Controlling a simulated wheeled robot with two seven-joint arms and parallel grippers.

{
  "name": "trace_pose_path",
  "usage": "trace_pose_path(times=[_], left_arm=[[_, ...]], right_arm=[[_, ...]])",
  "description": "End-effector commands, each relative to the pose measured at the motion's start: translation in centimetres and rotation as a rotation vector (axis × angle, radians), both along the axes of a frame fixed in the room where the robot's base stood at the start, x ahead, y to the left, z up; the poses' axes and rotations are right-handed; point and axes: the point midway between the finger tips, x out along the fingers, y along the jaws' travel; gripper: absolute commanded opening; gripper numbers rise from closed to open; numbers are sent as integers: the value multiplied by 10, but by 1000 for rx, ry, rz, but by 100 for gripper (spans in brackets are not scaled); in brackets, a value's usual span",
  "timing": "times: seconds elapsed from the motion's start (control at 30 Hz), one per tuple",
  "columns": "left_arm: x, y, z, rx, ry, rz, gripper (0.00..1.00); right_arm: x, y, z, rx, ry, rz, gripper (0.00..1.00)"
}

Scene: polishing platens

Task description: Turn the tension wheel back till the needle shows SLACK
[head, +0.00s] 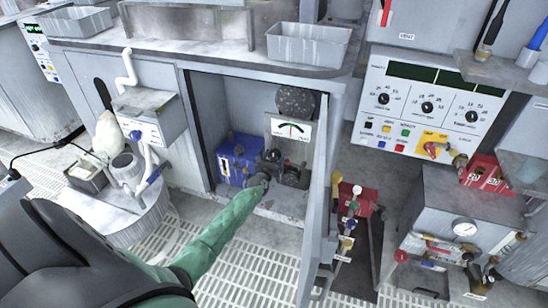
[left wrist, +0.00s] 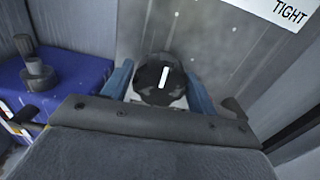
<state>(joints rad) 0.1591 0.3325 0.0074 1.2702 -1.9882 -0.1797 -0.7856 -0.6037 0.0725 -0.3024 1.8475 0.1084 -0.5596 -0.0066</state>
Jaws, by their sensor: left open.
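The tension wheel (left wrist: 155,84) is a dark round knob with a white mark, low on the cabinet's back wall in the left wrist view. My left gripper (left wrist: 160,90) is open, with one blue finger on each side of the wheel; I cannot tell whether they touch it. In the head view my left gripper (head: 266,172) reaches into the open cabinet and hides much of the wheel. A label reading TIGHT (left wrist: 291,12) shows at upper right.
A blue box (head: 237,160) stands left of the wheel inside the cabinet. A round dark disc (head: 295,101) sits above the gauge. The open cabinet door (head: 318,205) stands close on the right. Grated floor (head: 255,250) lies in front.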

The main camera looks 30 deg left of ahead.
Motion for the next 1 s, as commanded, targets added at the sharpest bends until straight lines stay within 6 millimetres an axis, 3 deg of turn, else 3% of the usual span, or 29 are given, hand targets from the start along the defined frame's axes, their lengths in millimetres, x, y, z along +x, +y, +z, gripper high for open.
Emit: trace_pose_path(times=[0.1,0.3,0.67,1.0], left_arm=[[0,0,0,0,0,0,58],[0,0,0,0,0,0,26],[0,0,-2,-64,-16,-1,27],[-1,0,-3,-300,-73,0,27]], right_arm=[[0,0,0,0,0,0,0],[0,0,0,0,1,0,0],[0,-1,-7,0,0,-1,0],[0,-1,-28,0,-3,-4,0]])
